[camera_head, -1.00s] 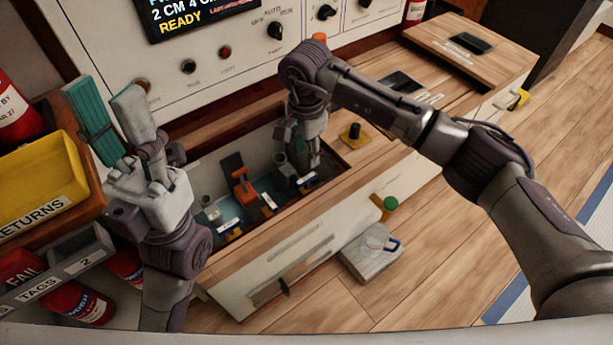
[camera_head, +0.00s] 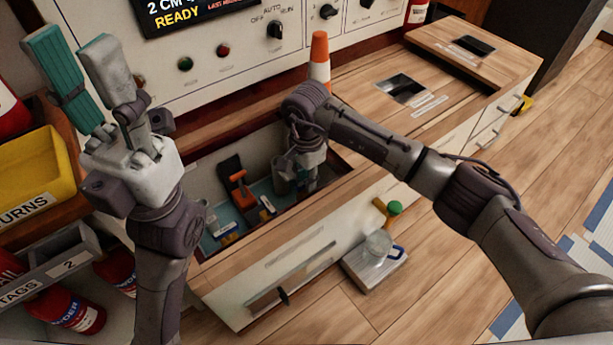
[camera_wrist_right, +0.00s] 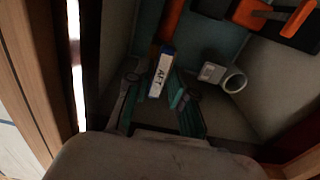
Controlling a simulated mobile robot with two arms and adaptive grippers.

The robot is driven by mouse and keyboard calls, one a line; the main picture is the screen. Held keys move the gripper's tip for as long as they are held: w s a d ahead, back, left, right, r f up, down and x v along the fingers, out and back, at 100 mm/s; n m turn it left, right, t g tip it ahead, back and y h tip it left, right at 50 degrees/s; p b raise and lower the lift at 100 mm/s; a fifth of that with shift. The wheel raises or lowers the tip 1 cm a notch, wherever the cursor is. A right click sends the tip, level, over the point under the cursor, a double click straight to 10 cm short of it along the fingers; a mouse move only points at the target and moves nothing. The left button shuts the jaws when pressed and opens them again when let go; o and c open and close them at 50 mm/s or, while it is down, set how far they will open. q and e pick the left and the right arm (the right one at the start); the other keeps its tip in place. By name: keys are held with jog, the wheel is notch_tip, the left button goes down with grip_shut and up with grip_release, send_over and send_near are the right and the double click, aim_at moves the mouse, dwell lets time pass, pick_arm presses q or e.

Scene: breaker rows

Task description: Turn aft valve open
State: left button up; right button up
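My right gripper (camera_wrist_right: 155,98) reaches down into the recessed well in the counter, and in the head view my right gripper (camera_head: 305,180) mostly hides what is under it. In the right wrist view a white label reading AFT (camera_wrist_right: 160,72) sits between its two teal fingers, which stand apart on either side. An orange bar (camera_wrist_right: 171,20) runs up from the label; I cannot tell whether the fingers touch anything. Another orange lever (camera_head: 239,181) stands to the left in the well. My left gripper (camera_head: 84,68) is raised, open and empty, at the left.
The well's wooden front edge (camera_head: 255,245) is close to my right arm. An orange and white cone (camera_head: 319,58) stands behind it. A control panel (camera_head: 225,50) rises at the back. A yellow bin (camera_head: 35,170) is at the left. A jug (camera_head: 378,246) sits on a low block in front.

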grip_shut()
